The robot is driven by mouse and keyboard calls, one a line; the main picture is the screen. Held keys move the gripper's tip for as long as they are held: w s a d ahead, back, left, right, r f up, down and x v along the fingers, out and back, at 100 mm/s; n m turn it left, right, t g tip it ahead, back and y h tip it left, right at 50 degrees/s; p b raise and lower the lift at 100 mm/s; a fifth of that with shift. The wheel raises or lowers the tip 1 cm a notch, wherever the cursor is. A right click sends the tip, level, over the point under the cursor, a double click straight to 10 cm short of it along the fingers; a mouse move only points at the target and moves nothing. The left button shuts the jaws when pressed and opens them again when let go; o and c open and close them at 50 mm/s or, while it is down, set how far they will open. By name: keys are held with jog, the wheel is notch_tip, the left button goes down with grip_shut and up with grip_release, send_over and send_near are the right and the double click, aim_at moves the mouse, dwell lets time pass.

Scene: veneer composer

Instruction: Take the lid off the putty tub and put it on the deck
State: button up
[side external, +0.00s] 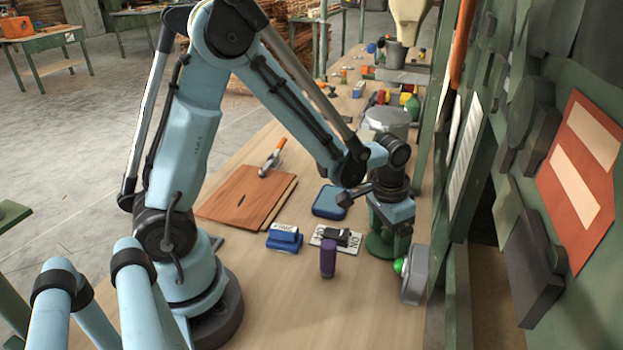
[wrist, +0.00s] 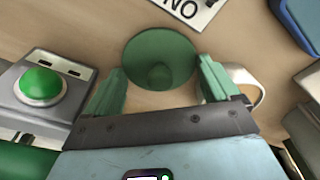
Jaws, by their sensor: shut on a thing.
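My gripper (side external: 389,226) points down at the right of the bench, over a green round thing (side external: 378,246) that I take to be the putty tub.
A grey box with a green button (side external: 409,272) stands close to the right. A purple cylinder (side external: 328,257), a sign plate (side external: 322,241), a blue block (side external: 284,240) and a blue case (side external: 331,203) lie to the left. A brown board (side external: 240,196) is farther left. The front bench is bare.

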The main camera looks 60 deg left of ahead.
jog(key=shift+f, duration=0.15)
jog(key=o, duration=0.8)
jog(key=shift+c, duration=0.2)
jog(key=shift+r, duration=3.5)
